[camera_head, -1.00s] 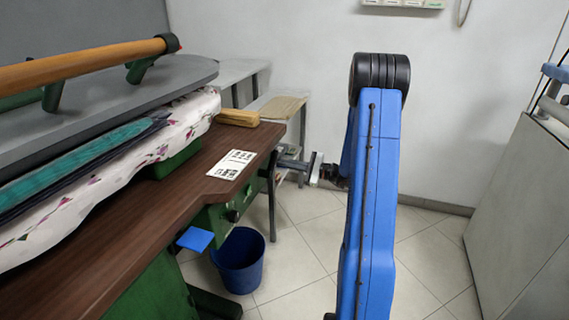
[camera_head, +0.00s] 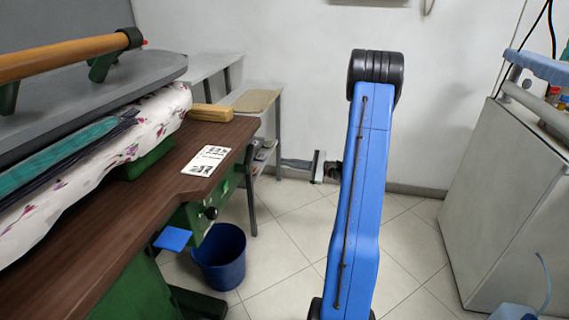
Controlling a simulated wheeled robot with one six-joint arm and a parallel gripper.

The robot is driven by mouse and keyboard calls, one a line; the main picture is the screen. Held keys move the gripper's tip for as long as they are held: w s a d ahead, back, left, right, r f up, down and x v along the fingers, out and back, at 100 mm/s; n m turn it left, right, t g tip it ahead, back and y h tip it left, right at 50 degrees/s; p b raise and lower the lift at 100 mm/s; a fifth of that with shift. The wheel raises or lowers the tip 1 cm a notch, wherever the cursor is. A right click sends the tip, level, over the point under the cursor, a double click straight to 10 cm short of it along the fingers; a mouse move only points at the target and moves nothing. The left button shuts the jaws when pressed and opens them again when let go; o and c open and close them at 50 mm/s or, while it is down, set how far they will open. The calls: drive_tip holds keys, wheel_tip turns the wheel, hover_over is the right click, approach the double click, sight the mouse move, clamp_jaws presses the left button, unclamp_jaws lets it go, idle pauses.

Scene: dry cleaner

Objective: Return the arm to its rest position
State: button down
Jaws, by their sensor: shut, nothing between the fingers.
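My arm (camera_head: 362,200) is blue with a black joint at its top and stands upright in the middle of the view, folded. My gripper (camera_head: 286,162) sticks out to the left from behind the arm, at about the height of the table's underside in the picture. Its fingers are together, with nothing held between them. It shows in front of the tiled floor and lower wall, just right of the table's leg, and looks apart from it. The wrist is partly hidden behind the upright arm.
A brown pressing table (camera_head: 120,205) with a white card (camera_head: 206,160) stands at left. A blue bin (camera_head: 220,258) is under it. A shelf (camera_head: 257,100) stands behind. A grey-white cabinet (camera_head: 520,190) is at right. Tiled floor (camera_head: 400,245) is clear between.

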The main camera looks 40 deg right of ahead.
idle(0.4)
drive_tip(key=s+a+r+n+g, duration=0.3)
drive_tip(key=s+a+n+g, duration=0.1)
drive_tip(key=a, duration=0.5)
drive_tip(key=s+a+r+n+g+h, duration=0.1)
drive_tip(key=s+a+r+n+g, duration=0.3)
drive_tip(key=a, duration=0.6)
drive_tip(key=s+a+r+n+g, duration=0.3)
drive_tip(key=s+a+g, duration=0.15)
drive_tip(key=a, duration=0.45)
drive_tip(key=s+a+r+n+t+h, duration=0.1)
drive_tip(key=s+n+h, duration=0.4)
drive_tip(key=s, duration=0.6)
drive_tip(key=s+a+r+n+t+h, duration=0.2)
drive_tip(key=s+n+h, duration=0.3)
drive_tip(key=s, duration=0.6)
drive_tip(key=shift+r+h, duration=0.35)
drive_tip(key=shift+h, duration=0.05)
